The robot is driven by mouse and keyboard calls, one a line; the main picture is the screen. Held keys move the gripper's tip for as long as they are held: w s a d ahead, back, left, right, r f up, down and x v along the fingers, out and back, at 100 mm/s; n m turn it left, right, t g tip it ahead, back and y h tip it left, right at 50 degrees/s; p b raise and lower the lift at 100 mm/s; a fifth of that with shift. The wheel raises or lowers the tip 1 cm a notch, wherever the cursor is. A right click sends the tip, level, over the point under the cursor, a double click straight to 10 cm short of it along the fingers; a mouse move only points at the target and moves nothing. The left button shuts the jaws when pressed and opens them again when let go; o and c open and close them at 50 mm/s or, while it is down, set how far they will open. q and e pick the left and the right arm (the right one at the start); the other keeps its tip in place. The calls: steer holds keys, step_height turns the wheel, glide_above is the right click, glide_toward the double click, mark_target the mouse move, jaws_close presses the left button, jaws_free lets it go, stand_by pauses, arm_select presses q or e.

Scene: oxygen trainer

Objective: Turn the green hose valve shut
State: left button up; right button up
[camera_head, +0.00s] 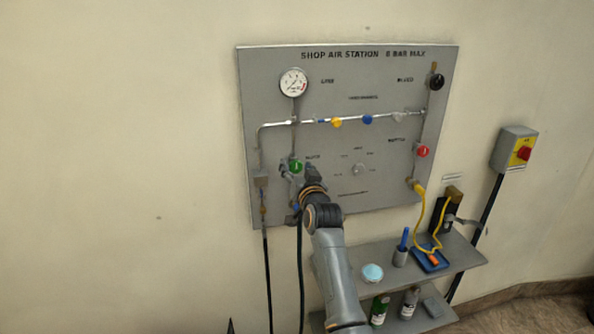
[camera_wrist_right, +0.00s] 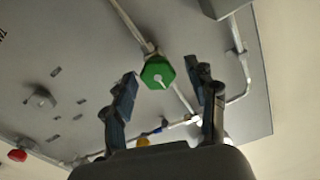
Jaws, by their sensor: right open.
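The green valve knob (camera_head: 296,167) is on the lower left of the grey panel, beside a vertical pipe. In the right wrist view the green knob (camera_wrist_right: 157,72) is a hexagonal cap with a pale line on its face. My right gripper (camera_head: 311,172) is just right of the knob in the head view. In the wrist view its two fingers (camera_wrist_right: 164,88) are spread apart, with the knob between and slightly beyond the tips. No finger is seen touching it. My left gripper is not in view.
The grey panel (camera_head: 380,190) also carries a gauge (camera_head: 293,83), a red knob (camera_head: 423,152), a black knob (camera_head: 436,82) and a yellow hose (camera_head: 419,200).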

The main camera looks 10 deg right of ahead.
step_height(320, 180, up, 10)
steer(key=shift+f, duration=0.25)
